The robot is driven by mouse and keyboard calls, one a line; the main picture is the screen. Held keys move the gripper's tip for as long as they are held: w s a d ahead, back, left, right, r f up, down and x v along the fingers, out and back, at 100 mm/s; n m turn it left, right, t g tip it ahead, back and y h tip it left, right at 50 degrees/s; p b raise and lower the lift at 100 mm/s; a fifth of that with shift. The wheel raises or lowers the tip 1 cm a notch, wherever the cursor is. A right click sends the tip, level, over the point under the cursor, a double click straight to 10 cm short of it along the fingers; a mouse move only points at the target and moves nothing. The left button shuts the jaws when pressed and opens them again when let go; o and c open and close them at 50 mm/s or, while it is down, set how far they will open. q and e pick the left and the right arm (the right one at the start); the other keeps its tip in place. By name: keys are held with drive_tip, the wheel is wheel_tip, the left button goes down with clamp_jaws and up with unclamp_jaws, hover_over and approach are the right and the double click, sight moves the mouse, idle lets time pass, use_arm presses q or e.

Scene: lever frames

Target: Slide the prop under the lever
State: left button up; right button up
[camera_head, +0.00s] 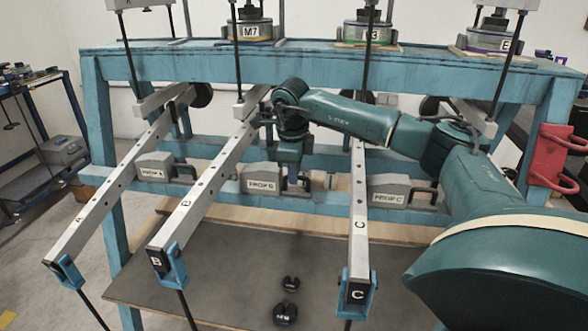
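Three long grey levers slope from the blue frame toward me: lever A (112,190), lever B (203,187) and lever C (359,200). Three grey wedge-like props with dark side handles sit on the frame's lower rail: prop A (153,172), prop B (261,185) and prop C (388,196). Prop B is just right of lever B, apart from it in the picture. My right gripper (293,182) points down at the handle of prop B. Its fingers are small and dark against the handle, so their opening and any grip cannot be told. My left gripper is not in view.
The blue frame (330,68) carries labelled weights, including M7 (250,32), above thin vertical rods. Two small dark weights (286,314) lie on the dark board (220,270) below. A red holder (556,158) hangs on the right post. My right arm covers the right side.

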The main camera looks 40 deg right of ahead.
clamp_jaws()
